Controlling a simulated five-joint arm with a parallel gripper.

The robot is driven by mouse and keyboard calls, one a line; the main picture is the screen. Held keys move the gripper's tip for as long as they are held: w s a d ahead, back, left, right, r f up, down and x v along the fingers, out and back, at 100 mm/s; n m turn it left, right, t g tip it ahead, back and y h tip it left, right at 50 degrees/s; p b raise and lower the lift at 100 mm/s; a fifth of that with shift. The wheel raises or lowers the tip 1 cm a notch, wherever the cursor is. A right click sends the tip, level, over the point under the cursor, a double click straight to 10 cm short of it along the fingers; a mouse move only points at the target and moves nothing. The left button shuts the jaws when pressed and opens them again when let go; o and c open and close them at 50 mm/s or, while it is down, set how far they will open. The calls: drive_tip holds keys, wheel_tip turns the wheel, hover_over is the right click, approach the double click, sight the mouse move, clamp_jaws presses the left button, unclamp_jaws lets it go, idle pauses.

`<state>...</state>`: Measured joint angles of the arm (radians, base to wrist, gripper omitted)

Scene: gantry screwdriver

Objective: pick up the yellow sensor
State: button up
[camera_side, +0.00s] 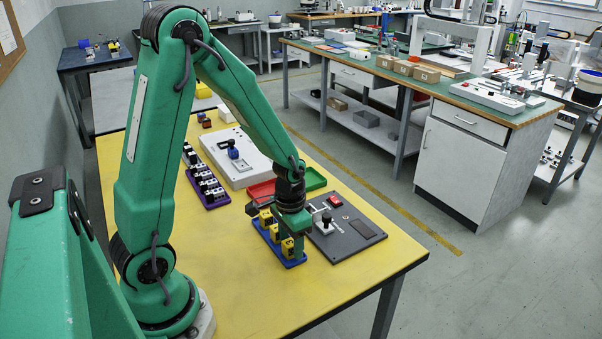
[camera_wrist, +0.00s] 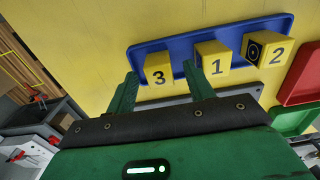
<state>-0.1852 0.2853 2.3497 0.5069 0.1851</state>
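Three yellow sensor blocks stand on a blue tray (camera_wrist: 150,45), marked 3 (camera_wrist: 158,68), 1 (camera_wrist: 215,60) and 2 (camera_wrist: 268,48) in the wrist view. The block marked 2 also shows a dark round mark on a side face. My gripper (camera_wrist: 160,74) has its two green fingers apart, with block 3 in the gap between them in the wrist view. I cannot tell whether the fingers reach down beside it. In the side view my gripper is low at the right edge of the blue tray (camera_side: 283,262) and partly hides the blocks.
A dark grey panel (camera_side: 350,248) with a red button and a black knob lies right of the tray. Red (camera_wrist: 303,82) and green (camera_wrist: 290,120) trays lie close by. A purple tray (camera_side: 216,201) with several parts and a white box (camera_side: 235,165) stand farther back. The yellow table's front is clear.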

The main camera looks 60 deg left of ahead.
sight(292, 243)
drive_tip(key=c, duration=1.1)
drive_tip(key=shift+o, duration=0.2)
drive_tip(key=shift+r, duration=0.15)
drive_tip(key=shift+r, duration=0.75)
drive_tip(key=r, duration=0.2)
drive_tip(key=shift+d+r, duration=0.2)
drive_tip(key=shift+r, duration=0.1)
drive_tip(key=s+d+r, duration=0.4)
drive_tip(key=d+r, duration=0.2)
drive_tip(key=d, duration=0.4)
drive_tip(key=shift+d+r, duration=0.3)
